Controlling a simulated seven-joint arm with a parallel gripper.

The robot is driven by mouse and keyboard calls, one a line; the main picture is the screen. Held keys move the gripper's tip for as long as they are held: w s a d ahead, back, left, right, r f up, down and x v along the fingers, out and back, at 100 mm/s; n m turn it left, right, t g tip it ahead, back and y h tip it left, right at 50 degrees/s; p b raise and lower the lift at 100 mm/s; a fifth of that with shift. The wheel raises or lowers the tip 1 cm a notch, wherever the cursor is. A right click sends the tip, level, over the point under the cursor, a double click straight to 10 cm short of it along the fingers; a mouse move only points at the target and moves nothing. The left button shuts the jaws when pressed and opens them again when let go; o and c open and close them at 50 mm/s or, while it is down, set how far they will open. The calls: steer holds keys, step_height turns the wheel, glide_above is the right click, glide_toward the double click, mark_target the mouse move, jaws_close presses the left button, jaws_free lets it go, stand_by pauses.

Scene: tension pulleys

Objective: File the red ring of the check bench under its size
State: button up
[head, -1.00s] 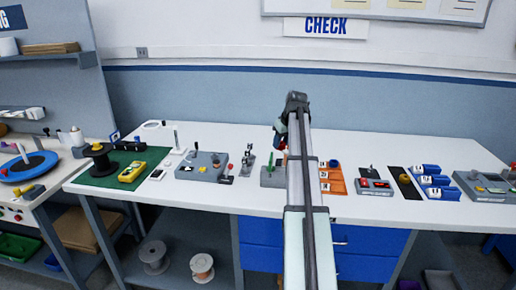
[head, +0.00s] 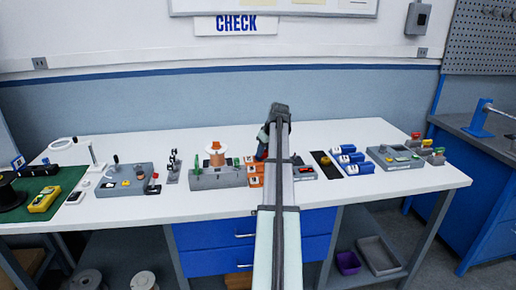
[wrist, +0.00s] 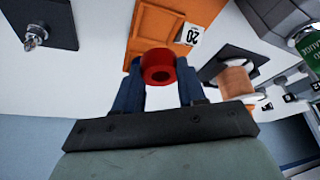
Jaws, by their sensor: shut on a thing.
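The red ring (wrist: 158,68) is gripped between the two blue fingers of my gripper (wrist: 157,85) in the wrist view. In the head view my gripper (head: 263,145) is raised near the orange board (head: 256,181), and a bit of red shows at its fingers. My arm hides part of the board. In the wrist view the orange board (wrist: 152,30) lies beyond the ring and bears a white label reading 20 (wrist: 188,34). Its other labels cannot be read, and the ring looks apart from it.
A grey fixture (head: 218,178) with an orange spool (head: 215,155) stands left of the board. Right of my arm are a black strip with a yellow-orange piece (head: 325,161), blue bins (head: 350,160) and a grey box (head: 395,158). The back of the bench is clear.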

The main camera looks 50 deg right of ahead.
mark_target(265, 157)
steer(key=shift+f, duration=2.3)
steer(key=shift+f, duration=0.8)
steer(key=o, duration=1)
steer(key=shift+c, duration=0.9)
steer(key=shift+o, duration=0.8)
steer(key=shift+o, duration=0.4)
steer(key=shift+r, duration=0.1)
step_height(265, 157, up, 8)
